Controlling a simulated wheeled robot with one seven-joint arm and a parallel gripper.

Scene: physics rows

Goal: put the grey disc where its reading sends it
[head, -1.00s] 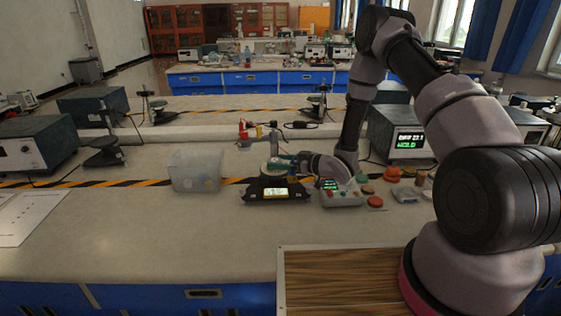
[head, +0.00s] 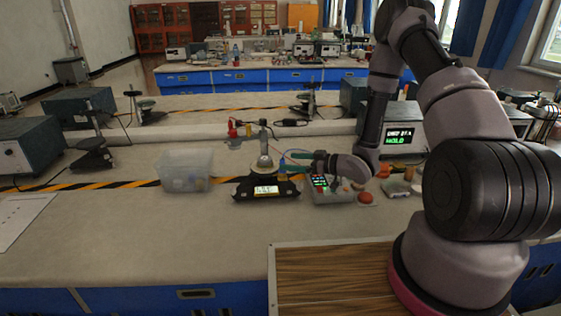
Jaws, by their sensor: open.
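A dark scale (head: 266,191) with a lit yellowish display stands on the bench in the head view. Its digits are too small to read. A pale round pan (head: 264,174) tops it. I cannot tell the grey disc apart from the pan and the grey shapes around it. My gripper (head: 284,167) is open, at the right side of the pan and a little above it. Its fingers point left. I cannot tell whether they touch anything. A grey box (head: 330,190) with a small lit panel and buttons stands right of the scale, below my gripper's wrist.
A clear plastic bin (head: 185,171) stands left of the scale. A reddish disc (head: 367,198) and other small items lie to the right. An instrument (head: 399,139) showing "HOLD" stands behind them. A black-yellow strip (head: 110,184) crosses the bench.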

